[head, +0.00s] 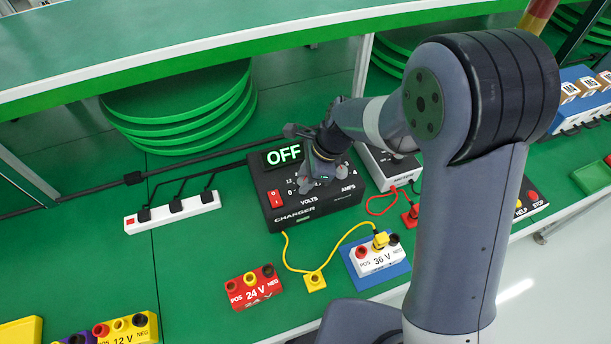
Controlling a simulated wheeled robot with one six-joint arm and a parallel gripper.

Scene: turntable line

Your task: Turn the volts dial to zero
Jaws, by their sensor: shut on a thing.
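The black charger (297,214) sits on the green bench. Its display (283,154) reads OFF, and a red switch (276,198) is at its left. The printed VOLTS label (308,202) and part of the scale beside it show. My gripper (317,177) points down onto the charger face above that label. It is shut on the volts dial, which it mostly hides, so the dial's pointer cannot be read.
A white power strip (172,211) lies to the left with black cables. Battery blocks stand in front: red 24 V (251,291), white 36 V (378,262) and yellow 12 V (136,331). A yellow lead runs from the charger. A white meter box (383,170) stands close right.

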